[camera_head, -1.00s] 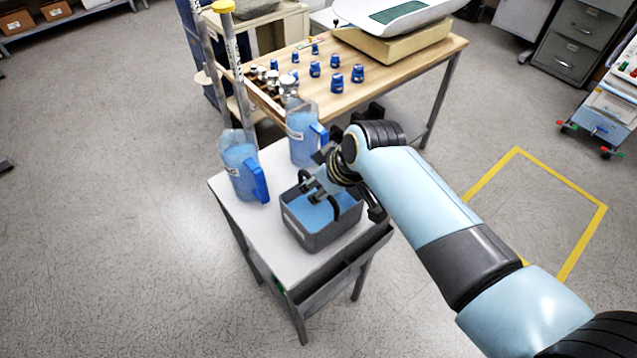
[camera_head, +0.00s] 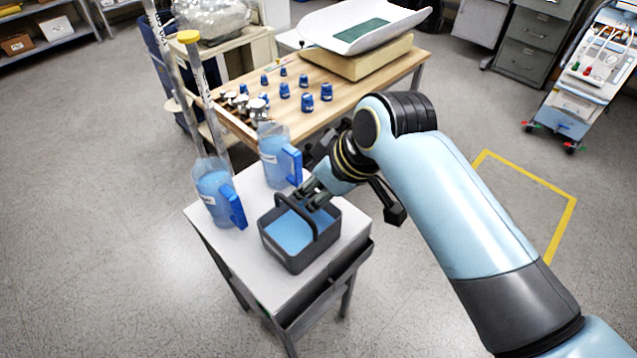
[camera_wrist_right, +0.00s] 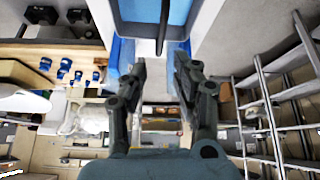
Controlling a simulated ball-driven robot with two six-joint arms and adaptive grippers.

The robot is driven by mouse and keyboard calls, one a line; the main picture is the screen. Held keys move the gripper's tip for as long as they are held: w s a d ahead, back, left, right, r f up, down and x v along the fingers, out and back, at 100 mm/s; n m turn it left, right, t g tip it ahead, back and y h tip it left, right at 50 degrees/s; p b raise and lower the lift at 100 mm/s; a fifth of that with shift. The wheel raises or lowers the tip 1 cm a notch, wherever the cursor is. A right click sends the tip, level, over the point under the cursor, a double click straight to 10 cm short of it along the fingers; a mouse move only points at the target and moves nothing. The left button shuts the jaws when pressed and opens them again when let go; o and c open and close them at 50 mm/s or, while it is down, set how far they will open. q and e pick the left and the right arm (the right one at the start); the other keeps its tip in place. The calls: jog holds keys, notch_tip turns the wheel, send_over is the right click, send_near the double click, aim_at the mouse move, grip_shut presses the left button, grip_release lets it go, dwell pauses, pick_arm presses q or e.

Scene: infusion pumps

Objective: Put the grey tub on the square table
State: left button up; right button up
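The grey tub (camera_head: 292,258), with a dark arched handle (camera_head: 300,212) and blue inside, stands upright on a small table with a squarish pale top (camera_head: 248,262). My right gripper (camera_head: 313,196) is at the tub's far right rim, close to the handle. In the right wrist view my right gripper (camera_wrist_right: 160,62) is open, with a gap between its fingers. The handle (camera_wrist_right: 164,22) shows as a dark strip beyond the fingertips, in line with the gap. Nothing shows held. My left gripper is in neither view.
Two blue-handled jugs stand beside the tub, one left (camera_head: 213,190) and one behind (camera_head: 273,160). A wooden table (camera_head: 345,95) behind holds small blue items and a white scale (camera_head: 360,28). Two upright poles (camera_head: 200,90) stand at left. Floor is free left and front.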

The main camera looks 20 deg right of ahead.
jog(key=w+d+f+m+t+h, duration=0.1)
jog(key=w+d+m+t+h, duration=0.1)
jog(key=d+m+t, duration=0.3)
jog(key=s+d+f+n+g, duration=0.15)
jog(key=s+f, duration=0.25)
jog(key=f, duration=0.4)
jog(key=s+d+f+g, duration=0.2)
jog(key=s+f, duration=0.2)
jog(key=f, duration=0.4)
jog(key=s+d+f+g, duration=0.2)
jog(key=s+f, duration=0.4)
jog(key=s, duration=0.4)
jog(key=s+d+f+m+g, duration=0.1)
jog(key=s+d+f, duration=0.1)
jog(key=s+f, duration=0.4)
jog(key=s+d+f+g+h, duration=0.1)
jog(key=s+f, duration=0.5)
jog(key=s, duration=1)
jog(key=shift+d+m+g, duration=0.35)
jog(key=shift+d+g, duration=0.05)
jog(key=shift+g, duration=0.45)
jog(key=shift+s+f, duration=0.1)
notch_tip(320, 180, down, 20)
jog(key=s+b, duration=0.1)
jog(key=b, duration=1.9)
jog(key=shift+s+f, duration=0.15)
jog(key=shift+f, duration=0.05)
